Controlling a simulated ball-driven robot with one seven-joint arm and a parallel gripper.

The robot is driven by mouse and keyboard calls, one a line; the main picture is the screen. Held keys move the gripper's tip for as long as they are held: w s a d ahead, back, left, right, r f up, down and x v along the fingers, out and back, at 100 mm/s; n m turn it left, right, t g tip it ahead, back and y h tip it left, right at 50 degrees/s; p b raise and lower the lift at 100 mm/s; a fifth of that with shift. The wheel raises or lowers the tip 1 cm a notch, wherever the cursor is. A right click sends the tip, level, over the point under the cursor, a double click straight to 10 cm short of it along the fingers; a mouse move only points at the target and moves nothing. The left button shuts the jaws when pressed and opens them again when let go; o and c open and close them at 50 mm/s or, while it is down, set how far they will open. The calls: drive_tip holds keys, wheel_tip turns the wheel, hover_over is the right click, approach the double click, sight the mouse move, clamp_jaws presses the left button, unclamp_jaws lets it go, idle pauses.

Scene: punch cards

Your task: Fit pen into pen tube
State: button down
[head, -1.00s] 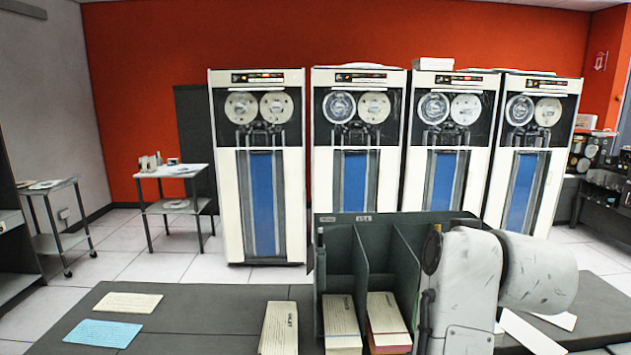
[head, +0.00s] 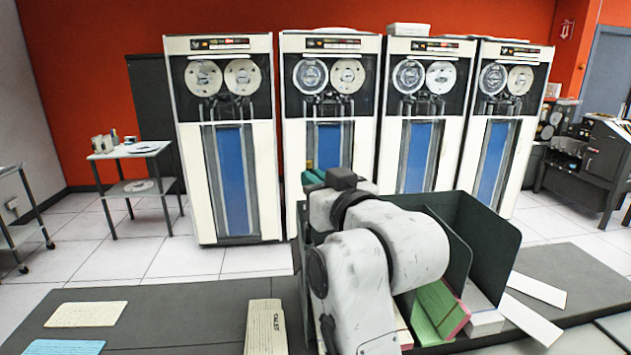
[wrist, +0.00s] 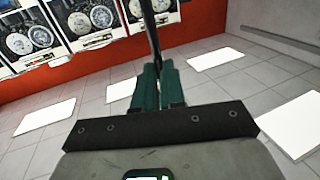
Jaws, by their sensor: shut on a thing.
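My gripper (wrist: 158,84) has teal fingers shut on a dark, thin pen (wrist: 151,30), which points away from the wrist. In the head view my gripper's teal fingers (head: 314,178) show small, above the left end of the dark card rack (head: 482,235). I cannot make out the pen clearly in the head view. My arm hides the rack's left and middle parts. I cannot pick out the pen tube for certain now.
The dark table (head: 190,310) holds a cream card (head: 86,314), a blue card (head: 66,348), and a card deck (head: 265,325) left of the rack. A green deck (head: 438,308) sits in the rack. White cards (head: 537,288) lie at right. Tape cabinets (head: 183,150) stand behind.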

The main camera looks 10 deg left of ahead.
drive_tip(key=shift+f, duration=0.25)
drive_tip(key=shift+d+f+b, duration=0.1)
drive_tip(key=shift+f+b, duration=1.1)
drive_tip(key=shift+f, duration=0.65)
drive_tip(key=shift+f, duration=0.25)
drive_tip(key=shift+f+b, duration=1.2)
drive_tip(key=shift+f, duration=0.7)
drive_tip(key=c, duration=1.1)
unclamp_jaws()
drive_tip(key=shift+c, duration=0.2)
